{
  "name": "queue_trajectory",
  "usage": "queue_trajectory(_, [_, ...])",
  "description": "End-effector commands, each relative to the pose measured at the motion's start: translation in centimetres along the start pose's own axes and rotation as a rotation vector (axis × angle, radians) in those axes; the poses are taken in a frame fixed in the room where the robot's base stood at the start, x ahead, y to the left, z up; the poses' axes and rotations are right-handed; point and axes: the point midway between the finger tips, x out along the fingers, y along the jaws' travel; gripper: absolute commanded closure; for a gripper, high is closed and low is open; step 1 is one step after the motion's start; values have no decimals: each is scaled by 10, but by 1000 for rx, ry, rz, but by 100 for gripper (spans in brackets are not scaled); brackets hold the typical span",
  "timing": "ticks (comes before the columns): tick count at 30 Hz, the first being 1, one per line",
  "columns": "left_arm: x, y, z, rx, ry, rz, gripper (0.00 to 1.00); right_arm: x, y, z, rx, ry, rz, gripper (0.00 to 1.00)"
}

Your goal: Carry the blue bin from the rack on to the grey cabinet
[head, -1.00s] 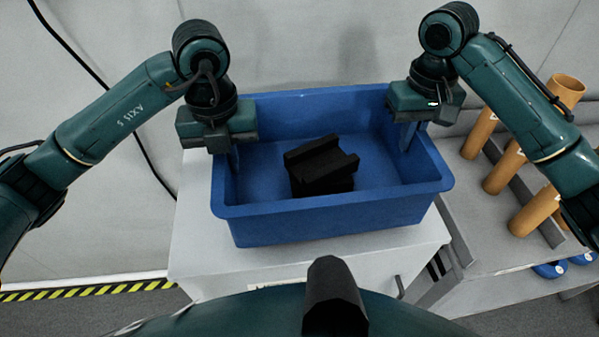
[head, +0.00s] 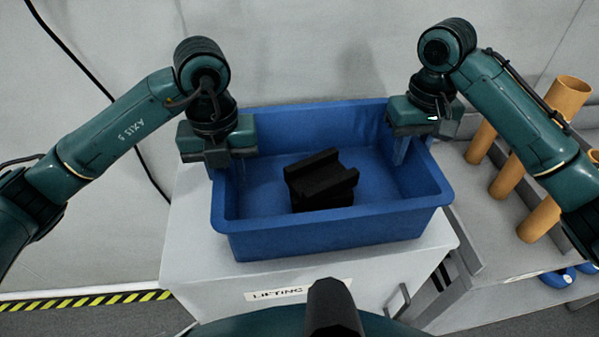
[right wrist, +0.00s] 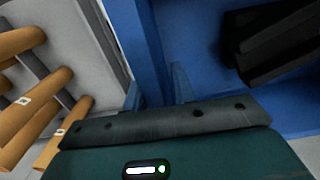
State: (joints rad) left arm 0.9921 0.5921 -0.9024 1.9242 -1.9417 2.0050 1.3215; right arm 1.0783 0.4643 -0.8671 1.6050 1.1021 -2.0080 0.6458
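The blue bin (head: 330,225) is upright over the top of the light grey cabinet (head: 190,240); I cannot tell whether its base touches the top. A black block-like part (head: 320,178) lies inside it. My left gripper (head: 228,165) is at the bin's left wall, its fingers mostly hidden. My right gripper (head: 400,148) is at the right wall. In the right wrist view, the right gripper's fingers (right wrist: 156,90) stand on either side of the bin's wall (right wrist: 145,35), close against it.
The grey rack (head: 490,250) with several orange-brown tubes (head: 507,172) stands to the right, with blue round things low on it. A label and a handle show on the cabinet's front. A pale wall is behind; black-yellow floor tape (head: 90,302) is at lower left.

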Motion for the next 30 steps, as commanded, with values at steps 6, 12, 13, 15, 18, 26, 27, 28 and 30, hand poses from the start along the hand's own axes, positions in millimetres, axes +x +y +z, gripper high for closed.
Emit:
queue_trajectory(6, [-10,0,1,0,-5,-2,74,0,-1,0,-1,0,-1,74])
queue_trajectory(12, [-43,0,2,1,-8,-1,74,0,-1,0,-2,0,-1,74])
queue_trajectory(13, [-50,0,2,1,-9,-1,74,0,-1,0,-2,0,-1,74])
queue_trajectory(15, [-64,0,1,0,-8,-1,74,0,-1,0,-2,0,-1,74])
queue_trajectory(18, [-83,0,1,-1,-6,-1,74,0,-1,0,-2,0,-1,74])
queue_trajectory(26, [-115,0,1,0,-3,1,74,0,-1,0,-2,0,-1,74])
queue_trajectory(27, [-117,0,0,0,-2,0,74,0,-1,0,-2,0,-1,74])
queue_trajectory(28, [-118,0,0,0,0,0,74,0,-1,0,-2,0,-1,74])
queue_trajectory(30, [-120,0,0,0,0,0,74,-3,0,0,-2,1,-1,74])
